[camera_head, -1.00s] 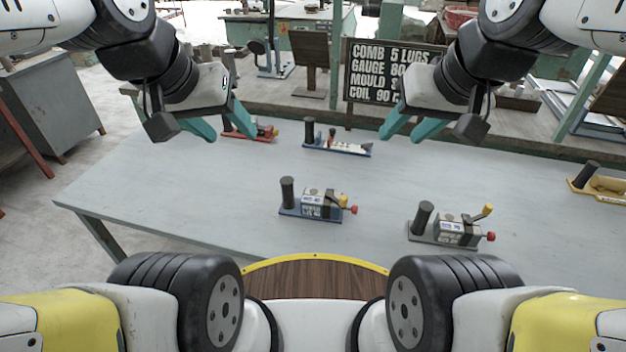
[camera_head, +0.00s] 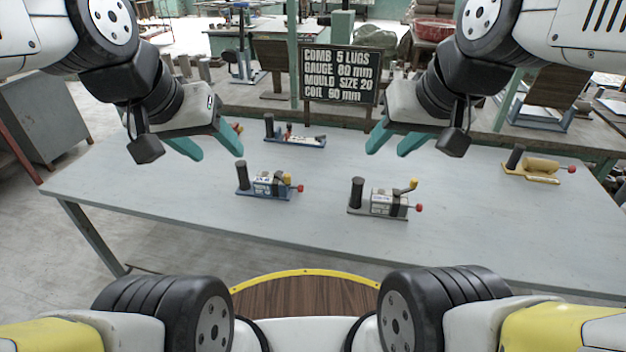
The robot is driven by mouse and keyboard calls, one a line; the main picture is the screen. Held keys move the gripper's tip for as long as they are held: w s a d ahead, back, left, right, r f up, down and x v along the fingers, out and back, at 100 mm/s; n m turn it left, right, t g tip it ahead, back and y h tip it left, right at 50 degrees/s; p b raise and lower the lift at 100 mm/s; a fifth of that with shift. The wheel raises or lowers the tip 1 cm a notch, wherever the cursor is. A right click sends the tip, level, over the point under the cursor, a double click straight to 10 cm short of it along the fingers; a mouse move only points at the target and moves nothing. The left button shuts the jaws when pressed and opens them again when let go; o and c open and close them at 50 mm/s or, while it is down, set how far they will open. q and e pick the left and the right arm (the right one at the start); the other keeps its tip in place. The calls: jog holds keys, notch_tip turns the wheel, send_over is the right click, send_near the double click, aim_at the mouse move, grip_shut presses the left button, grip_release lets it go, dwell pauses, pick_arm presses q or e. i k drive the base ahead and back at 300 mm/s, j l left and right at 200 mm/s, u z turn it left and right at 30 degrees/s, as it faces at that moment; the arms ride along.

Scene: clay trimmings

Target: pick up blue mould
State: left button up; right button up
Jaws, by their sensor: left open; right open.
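A mould on a blue base (camera_head: 264,194) stands on the table's left half, with a black upright cylinder, a labelled grey block and yellow and red knobs. A second blue-based mould (camera_head: 308,142) lies farther back, with white and red parts and a black cylinder. My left gripper (camera_head: 220,150) is open and empty, in the picture just above and left of the front blue mould. My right gripper (camera_head: 387,147) is open and empty, in the picture above the grey mould (camera_head: 384,204). Neither gripper visibly touches a mould.
A yellow mould (camera_head: 541,170) stands at the table's right. A red mould (camera_head: 238,127) is mostly hidden behind my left gripper. A black sign (camera_head: 340,75) stands behind the grey table (camera_head: 480,225). The table's front strip is clear.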

aim_at(264, 185)
jog(key=i+j+z, duration=0.15)
jog(key=j, duration=0.25)
jog(key=i+j+z, duration=0.2)
jog(key=j, duration=0.2)
jog(key=j+z, duration=0.15)
jog(key=j, duration=0.3)
jog(key=k, duration=0.45)
jog(key=i, duration=0.45)
